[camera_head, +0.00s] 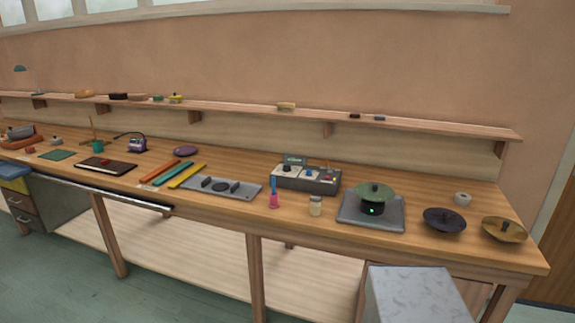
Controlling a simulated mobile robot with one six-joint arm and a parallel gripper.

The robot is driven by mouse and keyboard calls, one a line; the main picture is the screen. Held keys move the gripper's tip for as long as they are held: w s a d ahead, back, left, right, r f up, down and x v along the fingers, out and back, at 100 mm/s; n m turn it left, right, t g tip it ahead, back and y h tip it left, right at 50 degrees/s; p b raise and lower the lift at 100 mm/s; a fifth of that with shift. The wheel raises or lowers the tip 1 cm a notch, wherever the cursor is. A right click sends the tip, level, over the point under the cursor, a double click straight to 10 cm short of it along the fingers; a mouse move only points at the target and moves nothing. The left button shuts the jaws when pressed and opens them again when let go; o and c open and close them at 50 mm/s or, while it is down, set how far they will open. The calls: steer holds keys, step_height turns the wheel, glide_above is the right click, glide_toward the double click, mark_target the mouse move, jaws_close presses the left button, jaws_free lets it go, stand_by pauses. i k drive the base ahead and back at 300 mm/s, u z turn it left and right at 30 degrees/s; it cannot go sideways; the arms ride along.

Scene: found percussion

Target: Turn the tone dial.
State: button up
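A dark grey control box (320,187) stands on the wooden bench, right of the middle. Its top has pale panels with a black knob (288,168) on the left and a blue knob (309,174) in the middle. A small reddish part (328,170) shows at the right. A small dark label plate (294,159) stands at the back; its writing is too small to read. I cannot tell which control is the tone dial or how it is turned. My gripper is not in this view.
A green dish sits on a grey stand (356,221) to the right. A narrow shelf (240,109) runs along the wall behind.

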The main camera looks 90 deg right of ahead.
mark_target(286, 168)
steer(key=k, duration=2.45)
steer(key=z, duration=1.3)
steer(key=i, duration=0.65)
steer(key=u, duration=0.3)
